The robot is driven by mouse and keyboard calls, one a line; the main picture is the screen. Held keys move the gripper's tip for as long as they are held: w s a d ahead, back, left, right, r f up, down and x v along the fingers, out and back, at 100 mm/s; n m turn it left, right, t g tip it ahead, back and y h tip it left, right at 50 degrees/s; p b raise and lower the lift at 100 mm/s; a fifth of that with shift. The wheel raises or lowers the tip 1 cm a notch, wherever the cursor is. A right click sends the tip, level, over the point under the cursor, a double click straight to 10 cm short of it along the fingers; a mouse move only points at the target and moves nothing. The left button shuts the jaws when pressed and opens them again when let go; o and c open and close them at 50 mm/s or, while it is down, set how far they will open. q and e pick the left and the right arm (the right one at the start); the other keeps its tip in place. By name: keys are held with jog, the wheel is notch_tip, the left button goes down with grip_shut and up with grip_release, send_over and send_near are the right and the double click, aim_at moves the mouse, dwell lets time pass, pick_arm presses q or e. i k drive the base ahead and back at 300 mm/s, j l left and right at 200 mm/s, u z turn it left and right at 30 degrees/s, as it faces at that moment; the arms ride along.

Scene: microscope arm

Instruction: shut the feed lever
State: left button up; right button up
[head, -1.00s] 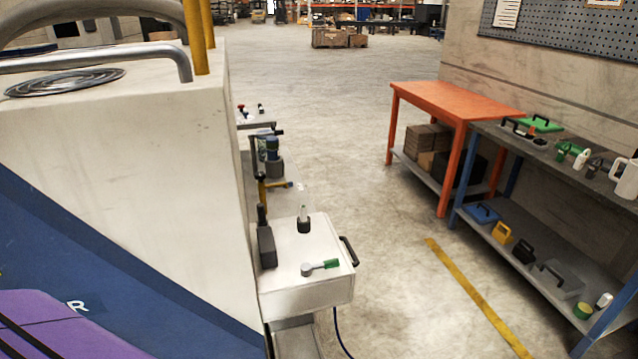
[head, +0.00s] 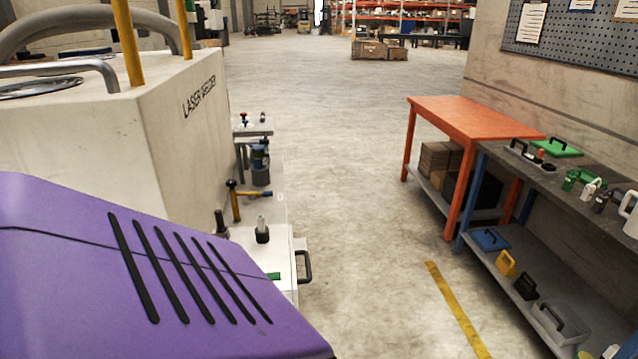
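A white box (head: 287,240) sticks out from the side of the white laser welder (head: 200,140), with a black handle (head: 304,267) on its right side. A small green piece (head: 273,276) shows on its top. It looks like the end of the green-handled lever seen earlier; its hub is hidden now. I cannot tell for sure that this is the feed lever. A purple slotted surface (head: 90,290) close in front covers the lower left and hides much of the box. Neither of my grippers is in view.
A yellow-and-black post (head: 234,202) stands by the welder behind the box. An orange table (head: 475,113) and a grey bench (head: 590,185) with tools stand at the right. The concrete floor between welder and tables is clear, with a yellow line (head: 455,305).

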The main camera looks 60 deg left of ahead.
aim_at(269, 193)
jog(key=i+l+u, duration=0.2)
jog(key=i, duration=0.2)
jog(key=i+l+u, duration=0.1)
jog(key=i+u, duration=0.15)
jog(key=i, duration=0.15)
jog(key=i+l+u, duration=0.2)
jog(key=i, duration=0.2)
jog(key=i+u, duration=0.15)
jog(key=u, duration=0.25)
jog(key=i+u, duration=0.2)
jog(key=u, duration=0.2)
jog(key=i+l+u, duration=0.1)
jog(key=u, duration=0.3)
jog(key=i+l+u, duration=0.15)
jog(key=u, duration=0.25)
jog(key=i+l+u, duration=0.1)
jog(key=u, duration=0.35)
jog(key=i+l+u, duration=0.2)
jog(key=u, duration=0.25)
jog(key=i+l+u, duration=0.25)
jog(key=u, duration=0.2)
